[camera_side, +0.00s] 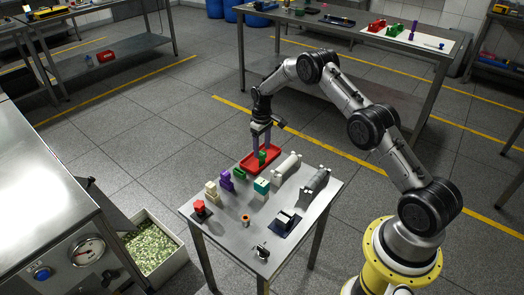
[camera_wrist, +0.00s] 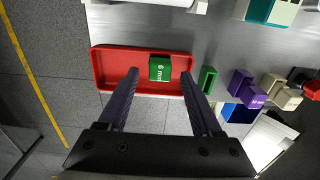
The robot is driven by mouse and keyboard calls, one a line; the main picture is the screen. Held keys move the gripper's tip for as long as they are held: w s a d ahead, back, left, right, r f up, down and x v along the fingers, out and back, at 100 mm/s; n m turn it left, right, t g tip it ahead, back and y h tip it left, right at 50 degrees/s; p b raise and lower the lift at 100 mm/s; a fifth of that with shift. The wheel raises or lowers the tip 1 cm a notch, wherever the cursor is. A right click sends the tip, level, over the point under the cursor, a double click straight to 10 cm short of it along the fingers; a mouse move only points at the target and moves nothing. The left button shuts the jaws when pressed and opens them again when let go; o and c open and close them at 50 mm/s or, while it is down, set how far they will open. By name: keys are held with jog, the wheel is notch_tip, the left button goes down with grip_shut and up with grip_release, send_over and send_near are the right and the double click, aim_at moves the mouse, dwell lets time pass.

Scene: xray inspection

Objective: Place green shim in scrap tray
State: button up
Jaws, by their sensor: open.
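The red tray (camera_side: 247,163) lies flat on the steel table, and it fills the upper middle of the wrist view (camera_wrist: 108,72). A green block marked "6 mm" (camera_wrist: 160,69) sits inside the tray, right of its middle in the wrist view; it also shows in the side view (camera_side: 262,158). My gripper (camera_side: 262,150) points down over the tray with its jaws apart. In the wrist view its fingertips (camera_wrist: 160,74) lie on either side of the block with gaps. Another green piece (camera_wrist: 207,79) stands outside the tray, and it shows in the side view (camera_side: 239,173).
Purple blocks (camera_side: 226,180), cream blocks (camera_side: 211,192) and a red-topped piece (camera_side: 200,208) stand along the table's left edge. A bin of scraps (camera_side: 150,246) sits on the floor.

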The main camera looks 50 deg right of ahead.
notch_tip(320, 180, up, 10)
notch_tip(320, 180, up, 14)
jog(key=t, duration=0.1)
send_over(262, 152)
jog(key=s+a, duration=0.5)
jog(key=a, duration=0.1)
jog(key=s+a+r+t, duration=0.2)
jog(key=s+a+r, duration=0.3)
jog(key=s+r, duration=0.3)
jog(key=s+a+t, duration=0.1)
jog(key=s+a, duration=0.3)
jog(key=s, duration=0.8)
jog(key=s+a+t, duration=0.1)
jog(key=s+a, duration=0.2)
jog(key=s, duration=1)
jog(key=shift+s+a+r+t, duration=0.15)
jog(key=shift+a+r+t, duration=0.15)
jog(key=shift+a+r, duration=0.1)
